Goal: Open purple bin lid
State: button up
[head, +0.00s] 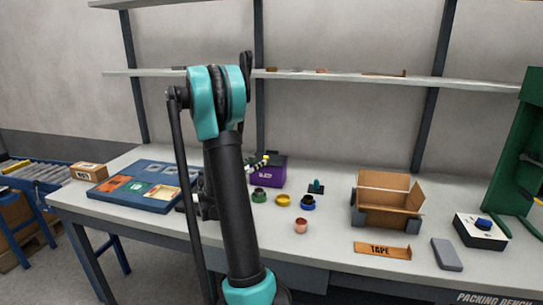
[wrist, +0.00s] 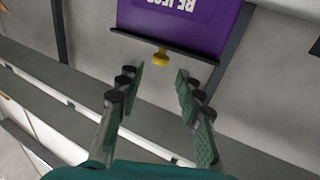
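The purple bin (head: 268,174) stands on the bench behind the coils, partly hidden by my arm in the head view. In the wrist view the purple bin (wrist: 180,15) is upside down, with white lettering on its face. Its dark lid (wrist: 195,48) shows as a thin bar along the bin's edge and looks shut. A yellow knob (wrist: 160,58) sticks out from the lid. My gripper (wrist: 158,76) is open and empty, its two fingers apart with the knob roughly in line with the gap. I see no contact. In the head view my arm mostly hides the gripper.
Green, yellow, blue and copper coils (head: 301,226) lie in front of the bin. An open cardboard box (head: 388,197) stands to the right, with a tape box (head: 382,250) before it. A blue tray (head: 145,186) lies left. A shelf (head: 330,77) runs above the bench.

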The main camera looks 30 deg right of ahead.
aim_at(272, 160)
jog(key=x, duration=1)
jog(key=shift+w+d, duration=0.15)
jog(key=shift+d, duration=0.15)
grip_shut()
